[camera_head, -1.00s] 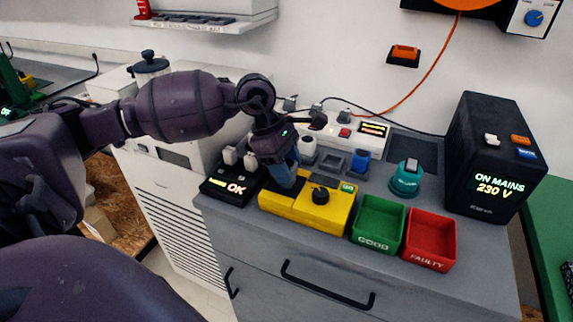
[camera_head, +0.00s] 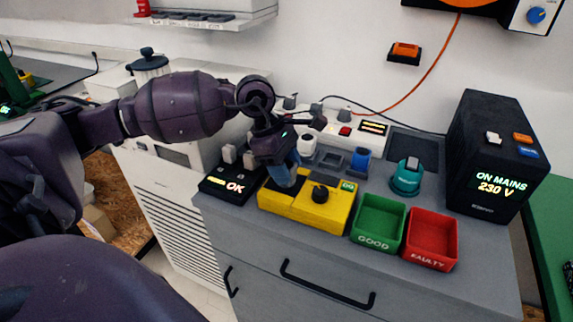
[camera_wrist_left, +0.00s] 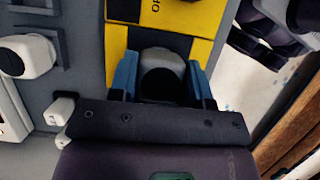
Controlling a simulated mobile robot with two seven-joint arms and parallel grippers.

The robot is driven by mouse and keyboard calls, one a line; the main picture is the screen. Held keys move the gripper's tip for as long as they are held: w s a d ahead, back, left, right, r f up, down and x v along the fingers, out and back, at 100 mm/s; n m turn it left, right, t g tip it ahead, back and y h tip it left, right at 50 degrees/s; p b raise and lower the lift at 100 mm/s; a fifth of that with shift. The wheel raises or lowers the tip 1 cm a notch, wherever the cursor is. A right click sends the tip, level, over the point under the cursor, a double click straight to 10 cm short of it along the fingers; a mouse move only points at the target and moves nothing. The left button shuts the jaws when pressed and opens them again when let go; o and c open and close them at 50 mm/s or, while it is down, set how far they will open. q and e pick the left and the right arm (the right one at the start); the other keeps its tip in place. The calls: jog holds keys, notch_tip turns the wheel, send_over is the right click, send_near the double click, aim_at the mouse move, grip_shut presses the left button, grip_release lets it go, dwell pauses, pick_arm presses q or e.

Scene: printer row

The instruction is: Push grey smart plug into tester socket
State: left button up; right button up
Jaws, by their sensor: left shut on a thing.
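The yellow tester (camera_head: 333,216) with a black knob stands at the front of the grey counter, and also shows in the wrist view (camera_wrist_left: 204,18). My left gripper (camera_head: 284,177) points down over the left part of the tester. In the wrist view its blue fingers (camera_wrist_left: 163,80) are shut on the grey smart plug (camera_wrist_left: 163,58), one on each side. The plug is over the tester's dark socket area. The fingers hide most of the plug in the head view, and I cannot tell how deep it sits. My right gripper is not in view.
Green GOOD (camera_head: 378,222) and red FAULTY (camera_head: 431,239) trays stand right of the tester. A black box reading OK (camera_head: 232,187) is at its left. A power strip (camera_head: 341,130), a teal round holder (camera_head: 406,182) and a black mains unit (camera_head: 492,150) stand behind and right.

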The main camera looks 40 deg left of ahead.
pick_arm(q)
jog(key=shift+f, duration=0.2)
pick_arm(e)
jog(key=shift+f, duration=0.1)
pick_arm(q)
jog(key=o, duration=1)
jog(key=shift+c, duration=0.2)
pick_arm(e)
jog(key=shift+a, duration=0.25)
pick_arm(q)
jog(key=shift+r, duration=0.1)
jog(key=v, duration=0.4)
jog(key=shift+a+r+p, duration=0.2)
jog(key=shift+r+p, duration=0.1)
jog(key=shift+r, duration=0.05)
jog(key=v, duration=0.6)
jog(key=shift+p, duration=0.3)
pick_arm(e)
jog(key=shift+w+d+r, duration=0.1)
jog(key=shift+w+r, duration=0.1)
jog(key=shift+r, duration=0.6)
